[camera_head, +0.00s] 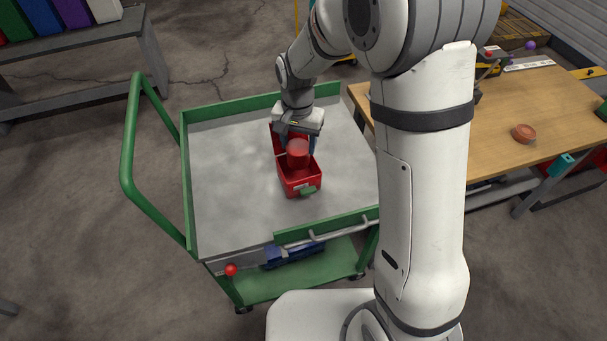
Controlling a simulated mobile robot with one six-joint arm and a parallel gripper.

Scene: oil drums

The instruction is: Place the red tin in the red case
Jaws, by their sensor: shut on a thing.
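The red case (299,183) stands open on the grey top of a green cart, with a green latch on its front and its lid raised at the back. The red tin (297,155) is upright at the case, over or inside its opening. My gripper (297,143) reaches down from behind and is shut on the red tin. Whether the tin touches the case floor cannot be told. The far finger and the tin's lower part are partly hidden.
The cart top (225,175) is clear around the case, with a raised green rim. A wooden table (545,105) at right holds a brown round object (523,133). A grey bench (75,42) with coloured binders stands at upper left. My arm hides part of the view.

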